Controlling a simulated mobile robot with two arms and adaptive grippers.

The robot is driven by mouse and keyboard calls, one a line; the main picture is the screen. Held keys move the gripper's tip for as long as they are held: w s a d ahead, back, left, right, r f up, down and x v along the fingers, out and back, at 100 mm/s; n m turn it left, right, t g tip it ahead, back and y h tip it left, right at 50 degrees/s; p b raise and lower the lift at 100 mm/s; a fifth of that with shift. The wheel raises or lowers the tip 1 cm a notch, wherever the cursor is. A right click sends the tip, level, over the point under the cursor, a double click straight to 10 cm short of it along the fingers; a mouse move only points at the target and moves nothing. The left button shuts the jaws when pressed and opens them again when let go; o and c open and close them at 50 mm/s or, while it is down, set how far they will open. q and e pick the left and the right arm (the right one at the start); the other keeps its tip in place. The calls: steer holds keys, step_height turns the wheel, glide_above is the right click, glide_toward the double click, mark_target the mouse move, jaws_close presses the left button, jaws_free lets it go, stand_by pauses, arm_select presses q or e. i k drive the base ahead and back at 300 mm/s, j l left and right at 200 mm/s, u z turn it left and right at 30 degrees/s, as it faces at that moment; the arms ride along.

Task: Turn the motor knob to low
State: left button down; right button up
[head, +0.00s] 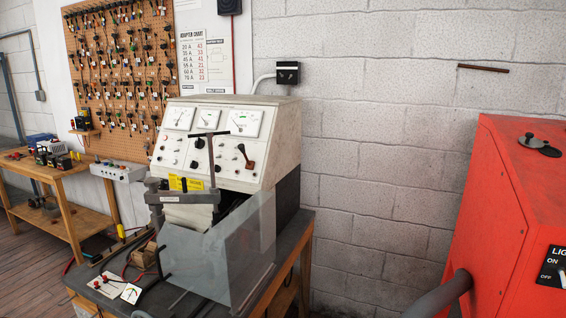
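The test bench (285,125) is a cream cabinet with a sloped control panel. Three dial gauges run along its top, including a large one (246,122) at the right. A black knob (199,143) sits near the panel's middle, with smaller knobs and red buttons around it. A brown-handled lever (246,158) is at the right. The panel's lettering is too small to read, so I cannot tell which control is the motor knob or its setting. Neither of my grippers is in view.
A grey clamp frame (183,198) and a clear shield (222,250) stand before the panel. A red cabinet (530,190) with a light switch plate (553,268) is at the right. A pegboard (120,70) and a wooden bench (62,190) are at the left.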

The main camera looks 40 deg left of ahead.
mark_target(193, 164)
steer(key=u, duration=1.5)
